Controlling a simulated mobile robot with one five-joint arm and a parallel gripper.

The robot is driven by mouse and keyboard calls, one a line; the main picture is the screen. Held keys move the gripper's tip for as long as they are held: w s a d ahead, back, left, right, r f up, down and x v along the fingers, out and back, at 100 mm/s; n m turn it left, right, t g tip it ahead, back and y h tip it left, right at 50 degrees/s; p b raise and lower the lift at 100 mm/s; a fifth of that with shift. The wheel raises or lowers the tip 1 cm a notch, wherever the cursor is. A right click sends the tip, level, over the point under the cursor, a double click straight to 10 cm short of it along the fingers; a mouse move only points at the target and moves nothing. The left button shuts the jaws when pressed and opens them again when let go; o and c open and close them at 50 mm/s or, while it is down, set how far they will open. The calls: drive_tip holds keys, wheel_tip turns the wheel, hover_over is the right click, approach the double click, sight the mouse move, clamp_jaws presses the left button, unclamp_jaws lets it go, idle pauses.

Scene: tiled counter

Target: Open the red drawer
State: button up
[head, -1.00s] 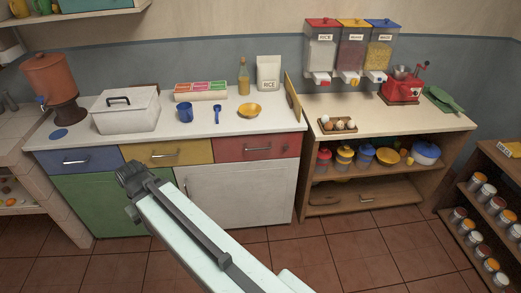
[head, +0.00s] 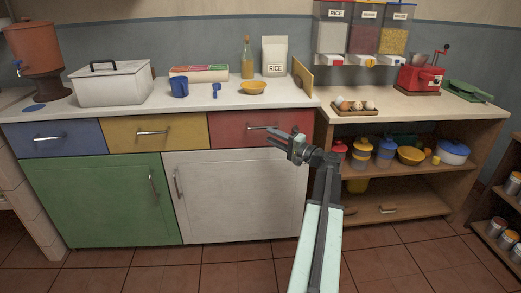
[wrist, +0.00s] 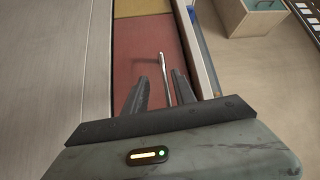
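The red drawer (head: 229,131) is at the right end of the drawer row under the white counter. Its front looks flush, so it appears closed. Its metal bar handle (head: 260,127) shows just above and left of my gripper (head: 276,136). In the wrist view, my gripper (wrist: 160,82) is open, with two dark fingers apart. The handle (wrist: 165,76) appears in the gap between them, closer to the right finger, against the red drawer front (wrist: 143,48). I cannot tell whether either finger touches it.
The yellow drawer (head: 177,131) and blue drawer (head: 60,140) are to the left. A white cabinet door (head: 235,190) is below. A wooden shelf unit (head: 465,112) with jars stands to the right. The white counter (head: 205,106) holds a bowl, bottle and rice bag.

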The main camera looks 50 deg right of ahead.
sight(262, 128)
drive_tip(key=shift+t+h, duration=0.3)
drive_tip(key=w, duration=0.2)
drive_tip(key=w+r+p, duration=0.1)
drive_tip(key=w, duration=0.4)
drive_tip(key=shift+d+r, duration=0.2)
drive_tip(key=shift+d, duration=0.1)
drive_tip(key=shift+c, duration=0.3)
clamp_jaws()
drive_tip(key=shift+s, duration=0.1)
idle(0.5)
